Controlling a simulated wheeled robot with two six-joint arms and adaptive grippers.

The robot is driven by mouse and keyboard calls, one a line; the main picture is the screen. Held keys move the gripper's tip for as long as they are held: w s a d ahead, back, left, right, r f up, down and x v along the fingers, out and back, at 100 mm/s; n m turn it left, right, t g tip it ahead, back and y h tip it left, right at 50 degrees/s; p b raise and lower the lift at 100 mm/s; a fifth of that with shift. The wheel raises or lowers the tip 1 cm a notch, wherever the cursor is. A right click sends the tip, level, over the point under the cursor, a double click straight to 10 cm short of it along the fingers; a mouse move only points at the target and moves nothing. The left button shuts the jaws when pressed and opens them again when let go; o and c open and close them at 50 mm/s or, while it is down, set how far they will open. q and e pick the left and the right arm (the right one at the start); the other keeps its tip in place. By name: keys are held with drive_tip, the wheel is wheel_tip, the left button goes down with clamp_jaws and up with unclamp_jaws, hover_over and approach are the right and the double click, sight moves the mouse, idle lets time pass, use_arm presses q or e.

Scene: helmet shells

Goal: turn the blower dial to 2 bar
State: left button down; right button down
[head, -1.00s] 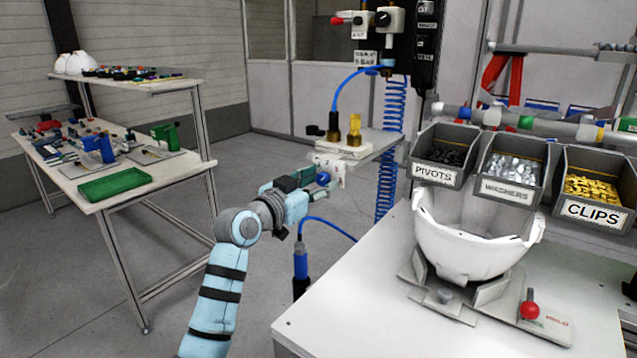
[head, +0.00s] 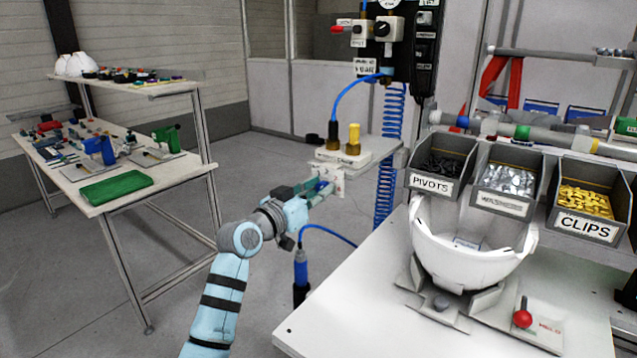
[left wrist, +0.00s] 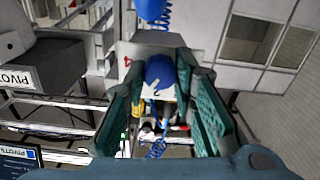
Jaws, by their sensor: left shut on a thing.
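The blower dial, a blue knob (left wrist: 158,75), sits on a pale plate (left wrist: 140,50) in the left wrist view. A red mark is on the plate left of the knob and a dark mark shows below it. I cannot tell which mark the knob points to. My left gripper (left wrist: 160,85) has its two teal fingers on either side of the knob and is shut on it. In the head view, my left gripper (head: 320,191) is at the plate below the small shelf, and the knob (head: 322,185) is mostly covered by the fingers. My right gripper is not in view.
Above the dial, a small shelf (head: 380,147) bears a gold fitting (head: 353,138) and a dark one. A blue hose and a coiled hose (head: 388,165) hang nearby. The white bench (head: 340,325) with a helmet shell (head: 470,258) stands right.

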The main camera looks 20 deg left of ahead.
use_arm(q)
drive_tip(key=n+p, duration=0.3)
drive_tip(key=shift+r, duration=0.2)
drive_tip(key=shift+f+n+p, duration=0.2)
drive_tip(key=shift+n+p, duration=0.85)
drive_tip(key=shift+n, duration=0.55)
drive_tip(key=c, duration=1.3)
unclamp_jaws()
drive_tip(key=shift+c, duration=0.2)
drive_tip(key=v, duration=1.2)
